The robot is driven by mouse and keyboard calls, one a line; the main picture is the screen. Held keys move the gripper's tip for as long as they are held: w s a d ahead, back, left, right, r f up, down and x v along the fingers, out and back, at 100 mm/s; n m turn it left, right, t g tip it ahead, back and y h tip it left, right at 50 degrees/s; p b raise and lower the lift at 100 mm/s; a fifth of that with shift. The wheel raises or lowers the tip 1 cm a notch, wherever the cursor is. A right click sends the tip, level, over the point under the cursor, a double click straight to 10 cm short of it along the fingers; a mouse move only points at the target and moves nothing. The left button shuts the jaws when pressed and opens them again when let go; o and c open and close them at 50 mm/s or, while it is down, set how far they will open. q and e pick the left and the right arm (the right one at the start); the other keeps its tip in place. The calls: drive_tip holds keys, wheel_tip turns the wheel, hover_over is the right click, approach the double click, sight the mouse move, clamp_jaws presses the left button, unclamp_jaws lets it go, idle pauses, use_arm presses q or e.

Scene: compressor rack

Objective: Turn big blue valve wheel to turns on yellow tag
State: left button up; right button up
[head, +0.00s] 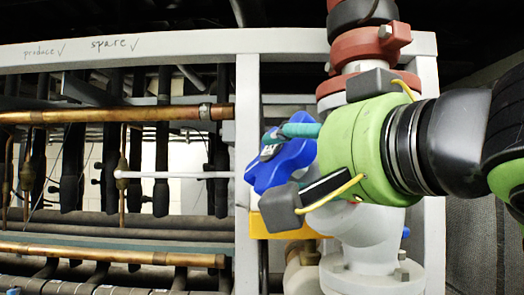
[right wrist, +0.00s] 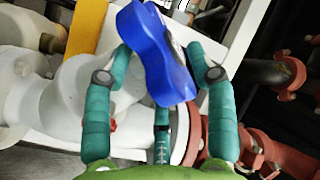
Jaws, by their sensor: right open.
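The blue valve wheel (head: 272,172) is mounted on the front of a pale valve body (head: 367,235), left of my right gripper (head: 290,140) in the head view. In the right wrist view the wheel (right wrist: 155,58) stands between the teal fingers of my right gripper (right wrist: 160,62), one finger on each side and a third below. The fingers are spread open; I cannot tell whether they touch the wheel. The yellow tag (head: 265,229) is below the wheel, partly hidden, and shows in the wrist view (right wrist: 87,24); no writing is readable. My left gripper is out of view.
A white frame post (head: 247,120) stands just left of the wheel. Copper pipes (head: 110,114) and dark pipes fill the rack to the left. A thin white rod (head: 170,175) sticks out there. Red flanges (head: 362,50) rise above the valve.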

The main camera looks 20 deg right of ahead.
sight(282, 158)
drive_tip(key=p+x, duration=0.1)
drive_tip(key=x, duration=0.3)
drive_tip(key=shift+w+p, duration=0.35)
drive_tip(key=shift+w, duration=0.05)
drive_tip(key=shift+s, duration=0.1)
clamp_jaws()
